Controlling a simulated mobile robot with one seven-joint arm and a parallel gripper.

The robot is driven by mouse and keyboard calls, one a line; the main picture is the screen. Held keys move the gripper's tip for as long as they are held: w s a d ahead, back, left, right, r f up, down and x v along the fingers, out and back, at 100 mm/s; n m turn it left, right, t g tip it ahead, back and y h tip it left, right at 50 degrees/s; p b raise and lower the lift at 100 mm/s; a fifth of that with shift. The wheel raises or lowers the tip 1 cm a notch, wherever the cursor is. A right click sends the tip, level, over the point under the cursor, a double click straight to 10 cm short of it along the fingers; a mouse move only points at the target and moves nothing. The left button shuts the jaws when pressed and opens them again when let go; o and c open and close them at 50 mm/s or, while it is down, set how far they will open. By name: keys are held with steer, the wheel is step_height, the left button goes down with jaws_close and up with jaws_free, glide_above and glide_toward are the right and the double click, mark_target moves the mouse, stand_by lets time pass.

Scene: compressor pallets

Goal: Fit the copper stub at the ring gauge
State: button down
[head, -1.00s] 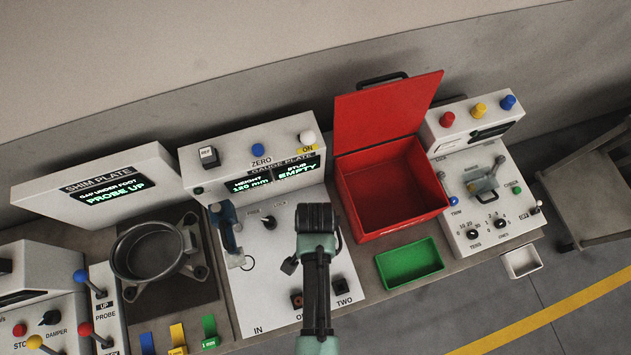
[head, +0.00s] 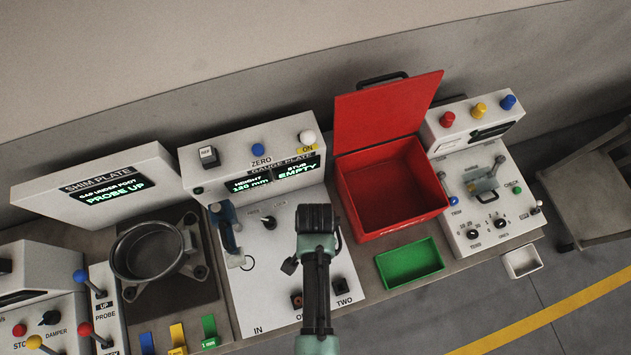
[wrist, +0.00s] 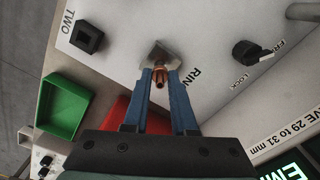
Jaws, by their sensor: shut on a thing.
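The copper stub (wrist: 159,80) is between the two blue fingers of my gripper (wrist: 161,76) in the wrist view, which are shut on it. The ring gauge (wrist: 163,50), a grey square block set cornerwise beside the letters "RIN", lies just beyond the stub. The stub overlaps the block's near corner; I cannot tell whether they touch or whether the stub is in the ring. In the head view my dark wrist (head: 318,218) hides the stub and the fingers. The gauge plate's display (head: 297,170) reads "STUB EMPTY".
The "TWO" socket (wrist: 89,37) and the lock knob (wrist: 250,52) flank the ring. In the head view an open red box (head: 374,232) and a green tray (head: 386,275) stand to the right. A blue-handled clamp (head: 226,222) stands left on the plate.

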steer(key=shift+f+b, duration=0.8)
steer(key=shift+f, duration=0.35)
steer(key=c, duration=0.6)
jaws_free()
steer(key=shift+c, duration=0.2)
steer(key=shift+r, duration=0.1)
step_height(320, 180, up, 13)
steer(key=shift+b, duration=0.4)
